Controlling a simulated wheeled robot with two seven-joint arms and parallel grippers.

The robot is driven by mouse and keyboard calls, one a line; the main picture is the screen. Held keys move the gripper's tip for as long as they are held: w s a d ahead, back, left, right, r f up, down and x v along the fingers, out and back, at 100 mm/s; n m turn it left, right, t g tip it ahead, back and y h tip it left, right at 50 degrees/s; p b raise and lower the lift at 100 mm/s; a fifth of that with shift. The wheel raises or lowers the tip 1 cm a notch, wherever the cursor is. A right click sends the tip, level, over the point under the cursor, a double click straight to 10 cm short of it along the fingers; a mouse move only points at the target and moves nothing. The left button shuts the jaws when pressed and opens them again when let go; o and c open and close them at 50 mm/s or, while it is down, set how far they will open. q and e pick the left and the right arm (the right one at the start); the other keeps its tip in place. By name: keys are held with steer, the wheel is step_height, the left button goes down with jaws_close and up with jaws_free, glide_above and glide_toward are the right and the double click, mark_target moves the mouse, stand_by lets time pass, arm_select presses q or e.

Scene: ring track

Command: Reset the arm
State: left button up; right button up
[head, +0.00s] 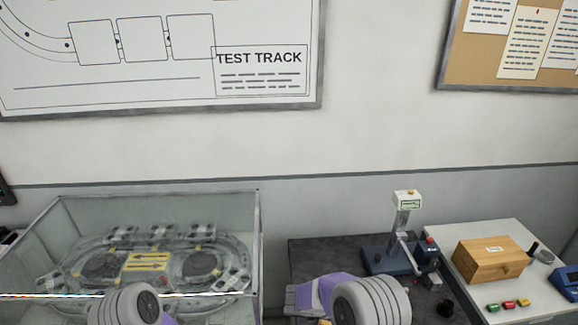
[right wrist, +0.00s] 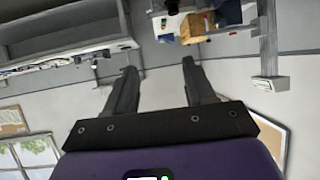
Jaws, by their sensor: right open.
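My right gripper (right wrist: 158,66) shows in the right wrist view with its two dark fingers spread apart. The gap between them is empty, with only the pale wall behind. In the head view my right arm (head: 370,301) comes in at the bottom, its grey rounded joint and purple link over the front of the dark table. My left arm (head: 137,303) shows only as a grey joint and some purple at the bottom left, in front of the glass case. The left gripper is out of view.
A glass case (head: 258,230) holds the ring track (head: 148,262) at left. A press-like stand (head: 402,225) stands on a dark table (head: 310,250). A white table (head: 480,285) at right bears a wooden box (head: 490,260), several coloured pieces (head: 508,304) and a blue device (head: 566,281).

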step_height(320, 180, down, 11)
steer(key=w+d+n+t+y, duration=0.2)
steer(key=w+n+t+y, duration=0.15)
steer(key=n+y, duration=0.2)
steer(key=s+a+f+n+g+y, duration=0.1)
steer(key=s+a+f+n+y, duration=0.5)
steer(key=s+f, duration=0.4)
steer(key=s+a+n+g+y, duration=0.2)
steer(key=s+a+g+y, duration=0.3)
steer(key=s, duration=0.8)
arm_select(q)
step_height(320, 180, down, 14)
steer(key=w+b, duration=0.1)
steer(key=b, duration=1.2)
steer(key=shift+w, duration=0.4)
arm_select(e)
step_height(320, 180, down, 13)
steer(key=a, duration=0.1)
steer(key=shift+s+a+t, duration=0.2)
steer(key=shift+s+t, duration=0.15)
steer(key=shift+t, duration=0.1)
steer(key=shift+r, duration=0.1)
